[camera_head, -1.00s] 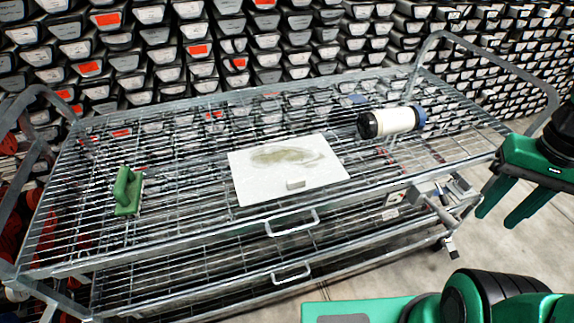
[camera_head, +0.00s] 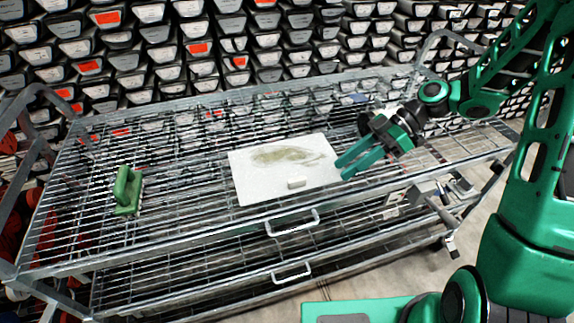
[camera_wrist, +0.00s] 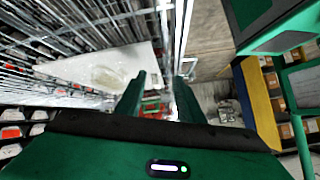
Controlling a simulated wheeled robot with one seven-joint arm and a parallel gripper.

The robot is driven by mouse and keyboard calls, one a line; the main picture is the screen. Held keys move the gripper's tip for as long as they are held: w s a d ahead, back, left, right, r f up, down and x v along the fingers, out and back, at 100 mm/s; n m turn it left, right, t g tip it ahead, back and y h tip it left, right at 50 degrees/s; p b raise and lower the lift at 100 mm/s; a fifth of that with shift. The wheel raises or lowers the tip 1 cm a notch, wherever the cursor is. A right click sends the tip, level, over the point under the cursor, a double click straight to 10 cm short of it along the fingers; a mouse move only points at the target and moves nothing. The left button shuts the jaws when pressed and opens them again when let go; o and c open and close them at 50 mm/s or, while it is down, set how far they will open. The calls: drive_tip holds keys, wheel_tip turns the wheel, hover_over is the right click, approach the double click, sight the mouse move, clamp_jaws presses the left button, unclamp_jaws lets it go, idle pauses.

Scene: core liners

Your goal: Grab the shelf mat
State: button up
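The shelf mat (camera_head: 250,185) is a white flat sheet with a brownish-green stain, lying on the wire top shelf of a metal cart. It also shows in the wrist view (camera_wrist: 95,68), ahead and to the left of the fingers.
A green-handled brush (camera_head: 127,190) stands on the left of the cart's top shelf (camera_head: 200,215). The cart has raised end rails and front handles. Racks of grey trays (camera_head: 200,60) fill the back. The shelf between brush and mat is clear.

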sight(301, 177)
drive_tip(key=a+n+y, duration=0.2)
drive_tip(key=w+a+n+g, duration=0.1)
drive_tip(key=shift+w+a+r+n+y, duration=0.1)
drive_tip(key=shift+a+r+n+y, duration=0.2)
drive_tip(key=shift+y, duration=0.1)
drive_tip(key=shift+a+f, duration=0.1)
drive_tip(key=shift+a, duration=0.25)
drive_tip(key=x, duration=1)
drive_tip(key=shift+s+a, duration=0.1)
drive_tip(key=shift+s, duration=0.2)
clamp_jaws()
